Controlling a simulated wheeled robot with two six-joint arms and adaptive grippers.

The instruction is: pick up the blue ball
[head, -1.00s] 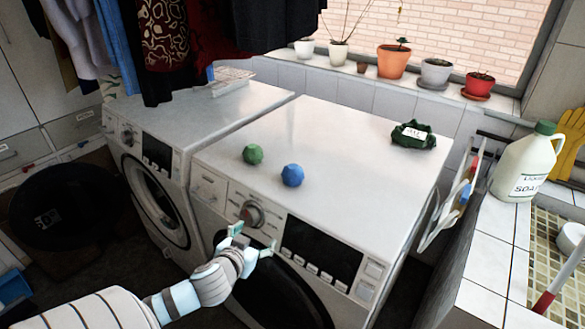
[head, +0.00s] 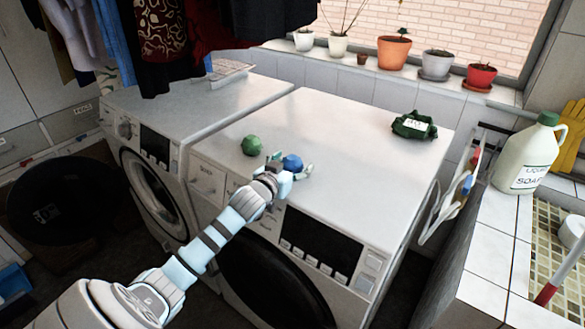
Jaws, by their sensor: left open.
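The blue ball (head: 292,163) sits on top of the right-hand washing machine (head: 350,140), near its front edge. My left gripper (head: 289,167) is open at the ball, with one finger on its left and the other on its right. The lower part of the ball is hidden behind the gripper. I cannot tell whether the fingers touch it. My right gripper is not in view.
A green ball (head: 251,145) sits just left of the blue ball. A dark green bag (head: 414,125) lies at the machine's back right. Potted plants line the sill. A soap jug (head: 528,155) stands on the tiled counter at right.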

